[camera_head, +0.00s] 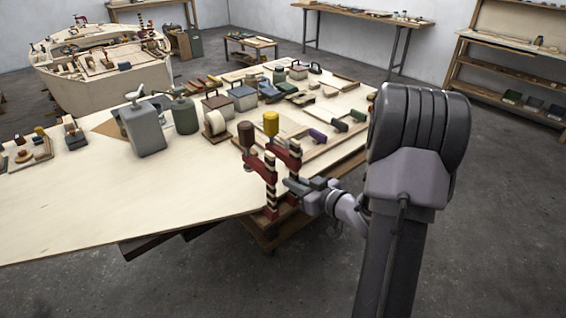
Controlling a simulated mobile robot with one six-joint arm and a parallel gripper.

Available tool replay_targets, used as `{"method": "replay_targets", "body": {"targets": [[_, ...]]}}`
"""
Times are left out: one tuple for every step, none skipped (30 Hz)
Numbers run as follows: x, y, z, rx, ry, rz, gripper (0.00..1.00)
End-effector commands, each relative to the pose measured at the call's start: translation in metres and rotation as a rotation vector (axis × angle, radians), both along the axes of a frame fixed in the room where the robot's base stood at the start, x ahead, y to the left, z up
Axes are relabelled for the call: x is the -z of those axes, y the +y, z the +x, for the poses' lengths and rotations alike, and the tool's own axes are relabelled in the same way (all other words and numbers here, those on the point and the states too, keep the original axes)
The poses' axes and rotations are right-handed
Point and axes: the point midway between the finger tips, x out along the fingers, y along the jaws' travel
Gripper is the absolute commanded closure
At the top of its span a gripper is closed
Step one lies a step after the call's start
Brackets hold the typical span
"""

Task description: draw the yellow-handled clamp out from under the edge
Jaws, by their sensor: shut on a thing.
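The yellow-handled clamp (286,153) stands upright at the near right edge of the plywood sheet (150,205). Its yellow handle (270,123) points up, and its red arm and dark bar drop beside the edge. My gripper (293,186) comes in from the right and is shut on the clamp's bar, low down. The fingertips are small and partly merged with the bar. The clamp's lower jaw is hard to make out. A second red clamp with a dark brown handle (246,134) stands close on the left, nearly touching it in this view.
Green-grey cans (149,130), a tape roll (215,123), boxes and hand tools crowd the sheet behind the clamps. Wooden supports (268,233) show below the edge. The near left part of the sheet is bare. Open floor (490,200) lies to the right.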

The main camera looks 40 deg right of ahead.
Motion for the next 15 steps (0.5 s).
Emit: {"method": "replay_targets", "body": {"targets": [[0.000, 0.000, 0.000, 0.000, 0.001, 0.001, 1.00], [0.000, 0.000, 0.000, 0.000, 0.001, 0.001, 1.00], [0.000, 0.000, 0.000, 0.000, 0.001, 0.001, 1.00], [0.000, 0.000, 0.000, 0.000, 0.001, 0.001, 1.00], [0.000, 0.000, 0.000, 0.000, 0.001, 0.001, 1.00], [0.000, 0.000, 0.000, 0.000, 0.001, 0.001, 1.00], [0.000, 0.000, 0.000, 0.000, 0.000, 0.000, 1.00], [0.000, 0.000, 0.000, 0.000, 0.000, 0.000, 1.00], [0.000, 0.000, -0.002, 0.000, 0.000, 0.000, 1.00], [0.000, 0.000, -0.003, 0.001, 0.000, 0.000, 1.00], [0.000, -0.001, -0.005, 0.001, 0.001, 0.001, 1.00], [0.000, -0.001, -0.008, 0.002, 0.001, 0.000, 1.00], [0.000, -0.002, -0.010, 0.002, 0.001, 0.000, 1.00], [0.000, -0.002, -0.012, 0.002, 0.001, 0.000, 1.00], [-0.001, -0.002, -0.015, 0.002, 0.001, 0.000, 1.00]]}}
